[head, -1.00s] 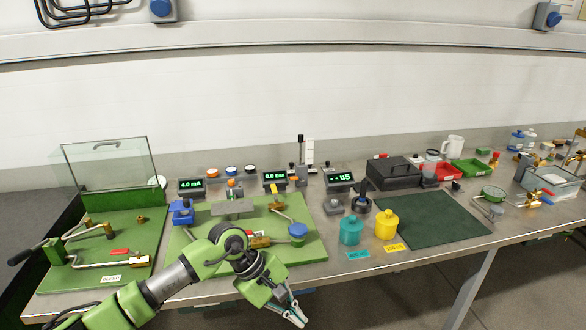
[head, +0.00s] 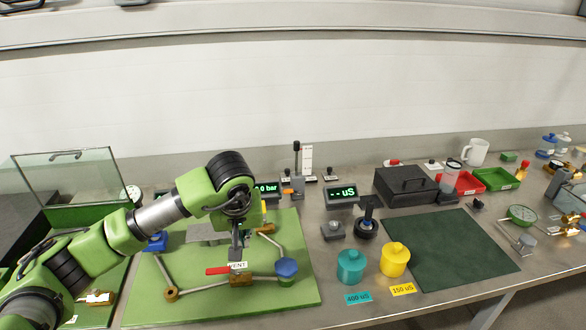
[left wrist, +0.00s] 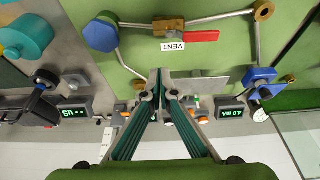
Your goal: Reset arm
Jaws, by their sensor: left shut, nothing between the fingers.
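My left arm reaches in from the left in the head view. Its gripper (head: 237,252) points down over the green board (head: 205,305). In the left wrist view the two fingers (left wrist: 160,75) meet at the tips, shut with nothing between them. The red-handled valve with the VENT tag (head: 238,267) is just below the fingertips in the head view; it also shows in the left wrist view (left wrist: 173,46), a little beyond the tips. I cannot tell whether they touch anything. My right gripper is in no view.
A blue knob (head: 287,268) sits right of the valve on the board. Teal (head: 351,266) and yellow (head: 395,260) bottles stand to the right. A dark green mat (head: 450,250) is bare. A black case (head: 406,186) and a glass-walled box (head: 68,185) stand farther back.

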